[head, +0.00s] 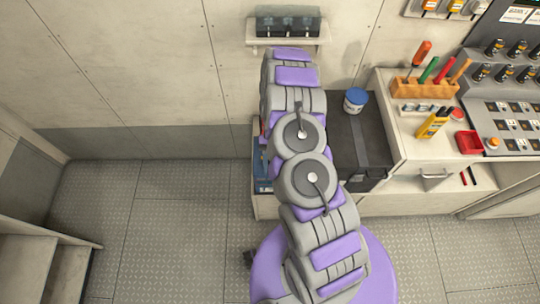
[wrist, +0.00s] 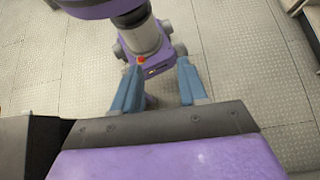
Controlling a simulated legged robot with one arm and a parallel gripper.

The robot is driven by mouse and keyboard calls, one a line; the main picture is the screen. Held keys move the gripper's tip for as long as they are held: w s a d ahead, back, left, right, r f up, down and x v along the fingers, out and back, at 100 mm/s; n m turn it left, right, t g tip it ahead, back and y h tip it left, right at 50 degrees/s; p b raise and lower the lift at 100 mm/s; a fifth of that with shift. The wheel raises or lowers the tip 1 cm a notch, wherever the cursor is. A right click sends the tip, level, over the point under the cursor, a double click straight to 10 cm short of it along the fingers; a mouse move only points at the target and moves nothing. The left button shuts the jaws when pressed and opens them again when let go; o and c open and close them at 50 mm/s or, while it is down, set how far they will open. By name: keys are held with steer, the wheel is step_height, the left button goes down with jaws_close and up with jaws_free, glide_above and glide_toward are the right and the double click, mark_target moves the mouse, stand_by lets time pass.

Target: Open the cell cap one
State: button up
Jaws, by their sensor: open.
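No cell cap can be made out in either view. A dark box (head: 372,135) with a flat lid stands on the low bench, right of my arm. A blue object (head: 263,172) shows partly at the left of my arm on the same bench; the arm hides the rest, so I cannot tell if it bears the caps. My gripper (wrist: 158,68) shows in the wrist view with its two blue fingers apart and nothing between them. Floor and purple parts of my own body lie beyond the fingers. In the head view the arm hides the gripper.
A blue-lidded jar (head: 355,100) stands on the dark box. A wall shelf (head: 287,41) holds dark items behind my arm. The floor (head: 170,220) at left is clear.

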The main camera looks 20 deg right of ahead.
steer(key=s+p, duration=0.1)
steer(key=s, duration=0.6)
steer(key=shift+r, duration=0.3)
steer(key=shift+a, duration=0.1)
steer(key=shift+c, duration=0.2)
